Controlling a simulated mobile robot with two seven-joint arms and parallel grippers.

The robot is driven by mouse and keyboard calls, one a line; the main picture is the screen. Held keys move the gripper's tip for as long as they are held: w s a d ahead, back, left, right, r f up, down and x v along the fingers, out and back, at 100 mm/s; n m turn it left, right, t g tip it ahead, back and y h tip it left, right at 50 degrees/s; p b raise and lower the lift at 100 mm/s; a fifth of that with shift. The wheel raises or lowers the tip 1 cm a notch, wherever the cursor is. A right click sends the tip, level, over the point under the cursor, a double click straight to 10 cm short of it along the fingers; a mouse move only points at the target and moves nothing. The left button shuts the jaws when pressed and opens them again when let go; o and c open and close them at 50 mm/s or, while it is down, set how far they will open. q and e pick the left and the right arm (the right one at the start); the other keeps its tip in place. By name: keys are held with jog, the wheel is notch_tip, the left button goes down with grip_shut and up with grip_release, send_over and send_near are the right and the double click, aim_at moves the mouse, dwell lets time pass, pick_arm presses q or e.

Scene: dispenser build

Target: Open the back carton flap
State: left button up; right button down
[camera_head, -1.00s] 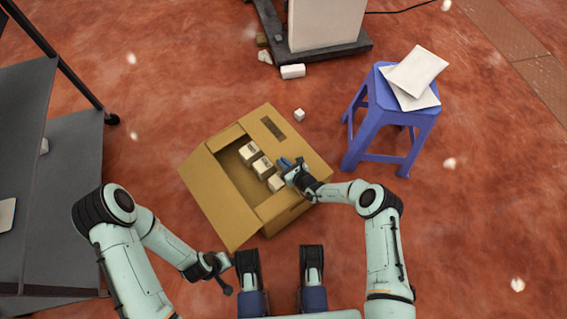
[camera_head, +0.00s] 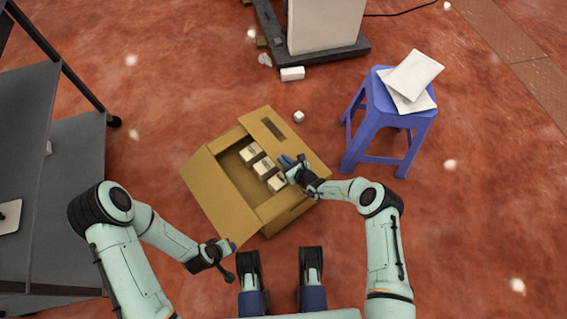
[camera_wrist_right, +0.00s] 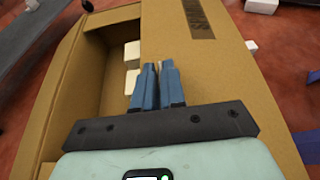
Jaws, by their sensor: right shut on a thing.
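The open brown carton (camera_head: 283,217) stands on the floor in front of me, with several small white boxes (camera_head: 249,153) inside. Its back-right flap (camera_head: 300,154) bears a dark printed label and lies nearly flat over part of the opening. It fills the right side of the right wrist view (camera_wrist_right: 222,75). My right gripper (camera_head: 285,161) is at this flap's inner edge, its blue fingers (camera_wrist_right: 153,69) shut on the edge. The front-left flap (camera_head: 222,198) is folded outward. My left gripper (camera_head: 231,243) is close to that flap's near corner; its jaws are too small to read.
A blue stool (camera_head: 385,100) with white packets (camera_head: 414,74) stands at the right. A grey shelf (camera_head: 70,150) is at the left. A small white cube (camera_head: 299,116) and a white box (camera_head: 292,74) lie on the floor behind the carton.

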jog(key=shift+w+d+r, duration=0.25)
jog(key=shift+d+r, duration=0.2)
jog(key=shift+r, duration=0.3)
jog(key=shift+w+d+r+p, duration=0.25)
jog(key=shift+d+r+p, duration=0.15)
jog(key=shift+r, duration=0.15)
jog(key=shift+w+d+r+p, duration=0.25)
jog(key=shift+d+r+p, duration=0.1)
jog(key=shift+r, duration=0.2)
pick_arm(q)
jog(key=shift+s+d+r, duration=0.25)
jog(key=shift+r, duration=0.25)
jog(key=shift+s+d+r, duration=0.3)
jog(key=shift+r, duration=0.2)
jog(key=shift+s+d+r, duration=0.25)
jog(key=shift+r, duration=0.25)
pick_arm(e)
jog(key=shift+w+d+r, duration=0.2)
jog(key=shift+d+r, duration=0.2)
jog(key=shift+d, duration=0.05)
jog(key=shift+w+d+r, duration=0.2)
jog(key=shift+d+r, duration=0.2)
jog(key=shift+d, duration=0.05)
jog(key=c, duration=1.3)
grip_release()
jog(key=shift+f, duration=0.15)
